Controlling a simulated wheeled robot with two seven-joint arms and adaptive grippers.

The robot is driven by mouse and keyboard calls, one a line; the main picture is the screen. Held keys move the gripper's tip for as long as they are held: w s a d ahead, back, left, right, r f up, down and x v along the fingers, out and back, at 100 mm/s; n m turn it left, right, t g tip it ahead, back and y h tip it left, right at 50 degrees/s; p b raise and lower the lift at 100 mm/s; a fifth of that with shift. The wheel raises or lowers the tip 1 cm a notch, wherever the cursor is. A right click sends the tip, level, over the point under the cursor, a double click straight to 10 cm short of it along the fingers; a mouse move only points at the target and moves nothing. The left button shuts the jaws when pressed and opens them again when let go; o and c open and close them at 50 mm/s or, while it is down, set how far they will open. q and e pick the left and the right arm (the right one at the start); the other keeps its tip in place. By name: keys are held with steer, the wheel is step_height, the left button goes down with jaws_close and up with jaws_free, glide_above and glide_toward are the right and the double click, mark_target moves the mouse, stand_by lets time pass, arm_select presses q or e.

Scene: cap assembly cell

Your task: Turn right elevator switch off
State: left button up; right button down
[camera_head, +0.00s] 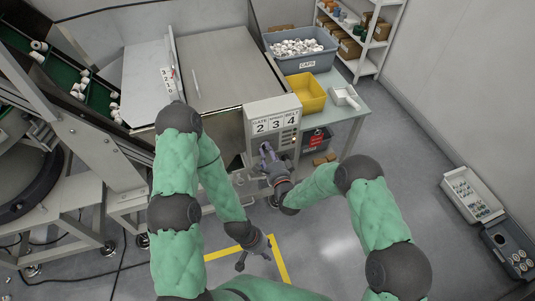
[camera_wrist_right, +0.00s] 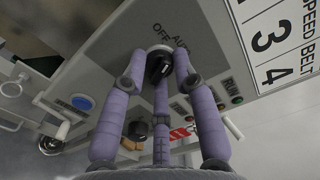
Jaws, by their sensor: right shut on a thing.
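The grey control panel (camera_head: 272,115) with a "2 3 4" display stands at the front of the elevator. In the right wrist view, a black rotary switch (camera_wrist_right: 158,65) sits on this panel (camera_wrist_right: 110,65), beside "OFF" and "AUTO" lettering. My right gripper (camera_head: 266,152) is at the panel's lower left. In its wrist view, the purple fingers (camera_wrist_right: 160,58) are shut around the switch, which they partly hide. The switch's exact pointing direction is hard to tell. My left gripper (camera_head: 254,262) hangs low over the floor, fingers spread, holding nothing.
A second black knob (camera_wrist_right: 137,130), a blue button (camera_wrist_right: 82,103) and small coloured buttons lie near the fingers. A table at right holds a grey caps bin (camera_head: 306,64), a yellow bin (camera_head: 307,94) and a white scoop (camera_head: 345,97).

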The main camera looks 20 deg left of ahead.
steer(key=shift+d+f+n+b, duration=0.15)
steer(key=shift+n+b, duration=0.65)
steer(key=shift+n, duration=0.7)
steer(key=c, duration=1)
jaws_free()
steer(key=shift+w+d, duration=0.1)
steer(key=shift+o, duration=0.2)
steer(key=v, duration=1.2)
